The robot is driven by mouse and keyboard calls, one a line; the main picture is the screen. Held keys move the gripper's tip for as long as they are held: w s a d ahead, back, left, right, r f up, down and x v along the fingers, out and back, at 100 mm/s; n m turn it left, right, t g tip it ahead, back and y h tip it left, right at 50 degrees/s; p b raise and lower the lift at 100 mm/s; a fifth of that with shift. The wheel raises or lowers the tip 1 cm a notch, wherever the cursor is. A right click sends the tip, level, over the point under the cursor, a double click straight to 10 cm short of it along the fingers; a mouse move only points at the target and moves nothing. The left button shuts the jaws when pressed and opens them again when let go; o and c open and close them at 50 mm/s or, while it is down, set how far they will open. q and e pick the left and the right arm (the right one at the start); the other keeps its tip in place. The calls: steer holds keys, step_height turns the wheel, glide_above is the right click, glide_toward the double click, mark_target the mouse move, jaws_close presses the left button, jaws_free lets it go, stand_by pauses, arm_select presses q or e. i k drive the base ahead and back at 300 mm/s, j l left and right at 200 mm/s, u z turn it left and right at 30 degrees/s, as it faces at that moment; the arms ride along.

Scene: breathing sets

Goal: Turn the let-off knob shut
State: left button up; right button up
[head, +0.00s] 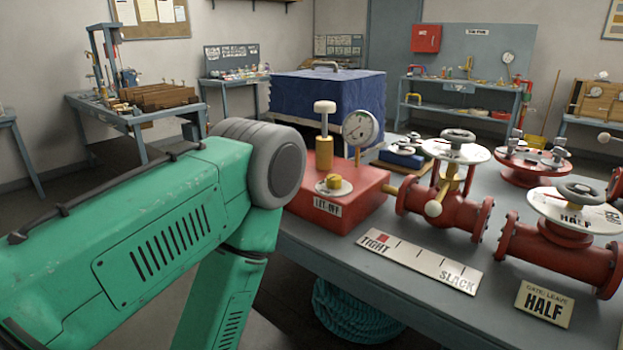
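The let-off knob (333,182) is a small brass knob on a round white plate, on top of a red box (355,190) at the near left of the bench. A "LET-OFF" label (328,207) is on the box just in front of it. Behind the knob stand a brass post with a pale cap (324,121) and a round gauge (360,128). My green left arm comes in from the left and bends down beside the box. Its gripper is out of the picture, and my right gripper does not show.
A "TIGHT–SLACK" strip (420,262) lies in front of the box. Red valves with handwheels (457,137) stand to its right, near a "HALF" sign (544,304). A blue-covered crate (325,95) stands behind. A teal coiled hose (355,315) is below the bench.

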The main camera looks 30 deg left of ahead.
mark_target(334, 181)
steer(key=u, duration=0.85)
